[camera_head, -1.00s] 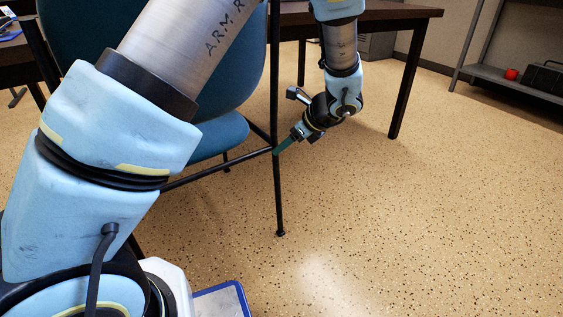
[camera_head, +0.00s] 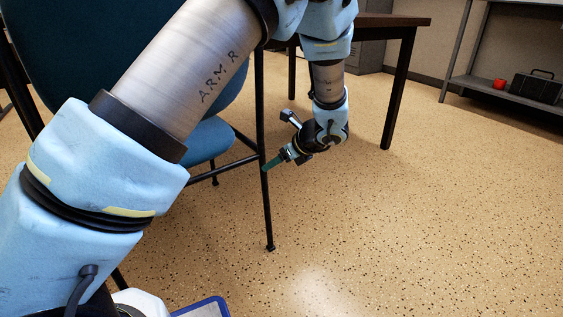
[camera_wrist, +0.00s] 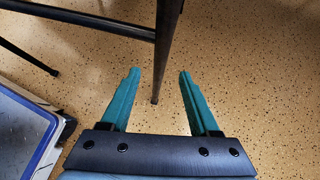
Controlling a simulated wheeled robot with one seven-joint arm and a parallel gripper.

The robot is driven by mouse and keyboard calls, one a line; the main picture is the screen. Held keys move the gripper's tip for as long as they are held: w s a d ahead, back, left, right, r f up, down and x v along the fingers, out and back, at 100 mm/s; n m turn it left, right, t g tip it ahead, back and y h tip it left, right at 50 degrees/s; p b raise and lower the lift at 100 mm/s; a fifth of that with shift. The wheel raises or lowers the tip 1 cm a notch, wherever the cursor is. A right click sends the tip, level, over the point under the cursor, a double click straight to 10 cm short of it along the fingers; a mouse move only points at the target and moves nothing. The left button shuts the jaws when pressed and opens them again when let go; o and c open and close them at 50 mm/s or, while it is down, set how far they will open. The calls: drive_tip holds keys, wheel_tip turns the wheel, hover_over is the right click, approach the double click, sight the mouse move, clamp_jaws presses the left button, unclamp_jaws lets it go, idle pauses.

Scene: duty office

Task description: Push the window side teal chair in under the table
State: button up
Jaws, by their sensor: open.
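The teal chair (camera_head: 207,138) stands close in front of me, with its large backrest (camera_head: 70,50) at the upper left, partly hidden by my arm. Its black leg (camera_head: 264,205) runs down to the floor. The dark wooden table (camera_head: 385,20) is behind the chair. My gripper (camera_head: 268,165) is low, beside the chair leg at about the height of its side bar. In the wrist view, the teal fingers (camera_wrist: 158,75) are apart, and the black chair leg (camera_wrist: 164,45) shows beyond and between their tips. Whether a finger touches the leg cannot be told.
A grey shelf (camera_head: 480,84) at the right holds a red object (camera_head: 499,84) and a black toolbox (camera_head: 537,87). A blue-edged white item (camera_head: 215,306) is at the bottom; a similar blue-edged one (camera_wrist: 45,145) shows in the wrist view. The speckled floor at right is clear.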

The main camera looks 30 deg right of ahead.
drive_tip(key=b+x, duration=0.3)
drive_tip(key=x, duration=0.4)
drive_tip(key=shift+w+f, duration=0.25)
drive_tip(key=shift+f, duration=0.05)
drive_tip(key=shift+c, duration=0.3)
clamp_jaws()
idle(0.8)
